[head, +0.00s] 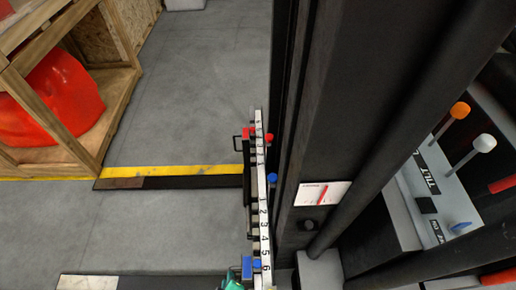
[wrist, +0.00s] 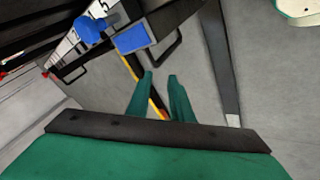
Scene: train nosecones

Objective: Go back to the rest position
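My gripper (wrist: 160,78) shows in the wrist view with two green fingers. Their tips are a little apart, with only floor and a yellow stripe visible between them. In the head view a small green part of my gripper (head: 233,282) shows at the bottom edge, beside the lower end of a numbered scale bar (head: 263,215). A blue block with a handle (wrist: 132,38) and a blue knob (wrist: 90,28) are ahead and to the left of the fingers in the wrist view. The fingers appear apart from them.
A tall black column (head: 345,110) blocks much of the head view. A wooden crate (head: 122,100) with a red nosecone (head: 52,100) stands at left. Orange (head: 460,110) and white (head: 485,143) knobs on levers are at right. Grey floor (head: 200,80) between crate and column is clear.

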